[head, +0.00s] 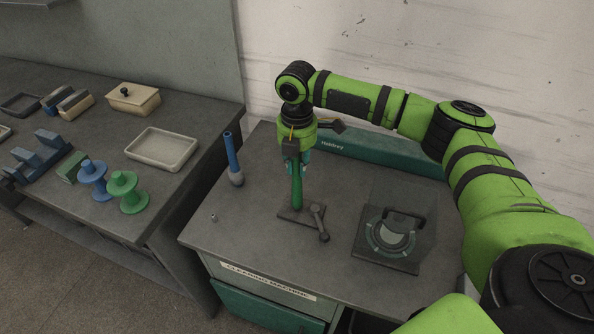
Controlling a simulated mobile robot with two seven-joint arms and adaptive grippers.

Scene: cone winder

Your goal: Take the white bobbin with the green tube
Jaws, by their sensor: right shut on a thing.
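My right gripper (297,170) points down over the small machine table and is shut on a green tube (297,194). The tube is upright, with its lower end at or just above a grey base plate (286,214); I cannot tell whether it touches. No white winding shows clearly on this tube, and its upper part is hidden by the fingers. A blue tube (231,150) with a pale grey-white bulge (237,178) at its foot stands to the left of the gripper. My left gripper is not in view.
A dark lever (319,222) sits right of the tube. A grey device with a round dial (393,240) stands further right, a green box (380,152) behind. The left bench holds a pale tray (162,149), a green spool (127,192) and a blue spool (94,180).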

